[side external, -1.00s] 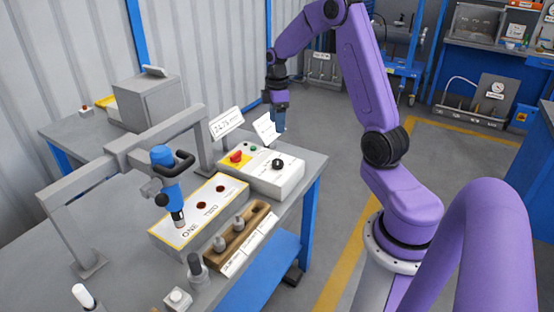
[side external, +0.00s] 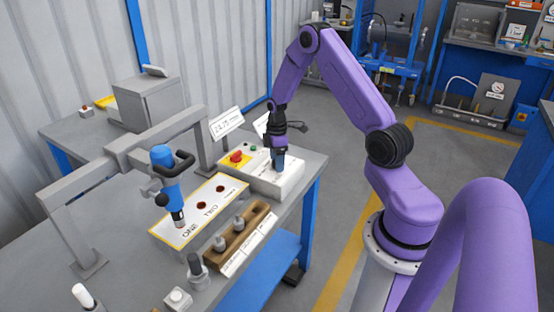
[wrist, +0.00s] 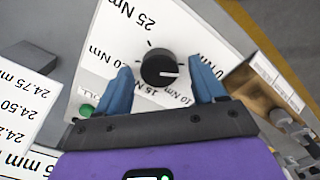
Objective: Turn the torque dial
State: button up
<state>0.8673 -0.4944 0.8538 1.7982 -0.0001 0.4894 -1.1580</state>
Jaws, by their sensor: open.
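My gripper (wrist: 162,88) is open, with one blue fingertip on each side of the dial. I cannot tell whether either finger touches it. In the side external view my gripper (side external: 279,166) is low over the right part of the white control box (side external: 262,180) and hides the dial.
A red button (side external: 237,157) and a green button (wrist: 86,110) are on the same box. A wooden rack (side external: 240,240) with several bits, a blue tool (side external: 170,175) under a grey frame, and a display sign (side external: 227,124) stand nearby.

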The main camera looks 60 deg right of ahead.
jog(key=shift+f, duration=0.1)
jog(key=c, duration=1.1)
jog(key=shift+o, duration=0.2)
jog(key=shift+m, duration=0.3)
jog(key=m, duration=1.1)
jog(key=shift+d+m, duration=0.15)
jog(key=shift+m, duration=0.25)
jog(key=m, duration=1.1)
jog(key=shift+s+d+m, duration=0.1)
jog(key=shift+m, duration=0.2)
